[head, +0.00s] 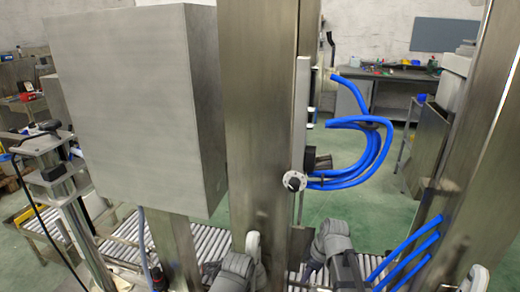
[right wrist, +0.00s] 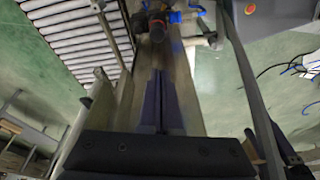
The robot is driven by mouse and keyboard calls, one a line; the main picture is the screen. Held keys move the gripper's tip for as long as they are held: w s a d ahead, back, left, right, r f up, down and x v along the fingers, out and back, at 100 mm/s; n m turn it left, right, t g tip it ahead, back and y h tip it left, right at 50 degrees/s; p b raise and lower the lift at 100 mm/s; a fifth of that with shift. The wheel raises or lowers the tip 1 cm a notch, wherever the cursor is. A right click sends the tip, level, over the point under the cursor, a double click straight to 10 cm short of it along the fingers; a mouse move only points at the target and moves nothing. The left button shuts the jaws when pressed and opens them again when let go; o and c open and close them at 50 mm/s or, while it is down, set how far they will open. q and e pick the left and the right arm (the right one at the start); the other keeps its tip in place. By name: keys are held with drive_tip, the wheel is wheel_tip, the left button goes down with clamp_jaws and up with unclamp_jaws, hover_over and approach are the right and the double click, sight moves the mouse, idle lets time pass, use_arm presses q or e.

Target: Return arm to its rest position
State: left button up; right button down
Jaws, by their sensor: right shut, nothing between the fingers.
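My right gripper (right wrist: 158,75) shows in the right wrist view with its two dark fingers lying together, shut and empty. It points along a steel column or beam, with a roller conveyor to the left of it. In the head view my right arm (head: 335,245) shows at the bottom, right of centre, in front of the steel frame. My left arm (head: 238,264) shows at the bottom, left of it. I do not make out the left gripper's fingers.
A big grey steel box (head: 130,110) and a thick steel column (head: 262,120) stand close ahead. Blue hoses (head: 375,150) loop out right of the column. The roller conveyor (head: 210,240) runs low behind my arms. Green floor (head: 370,215) is open at the right, before a workbench (head: 395,90).

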drive_tip(key=s+m+h, duration=0.3)
drive_tip(key=s+m, duration=0.4)
drive_tip(key=m, duration=0.4)
use_arm(q)
wheel_tip(320, 180, up, 10)
drive_tip(key=s+p, duration=0.1)
drive_tip(key=p, duration=0.8)
drive_tip(key=shift+s+d+f, duration=0.15)
drive_tip(key=shift+s+d, duration=0.1)
drive_tip(key=shift+s, duration=0.05)
use_arm(e)
drive_tip(key=s+a+r+n+g+h, duration=0.1)
drive_tip(key=s+a+r+n, duration=0.1)
drive_tip(key=s+a+r, duration=0.5)
drive_tip(key=shift+s+a+r+n, duration=0.15)
drive_tip(key=shift+a+r+n, duration=0.25)
drive_tip(key=shift+a+r, duration=0.85)
drive_tip(key=shift+f, duration=0.1)
use_arm(q)
drive_tip(key=shift+s, duration=0.25)
use_arm(e)
drive_tip(key=shift+s+a, duration=0.1)
drive_tip(key=shift+s, duration=0.15)
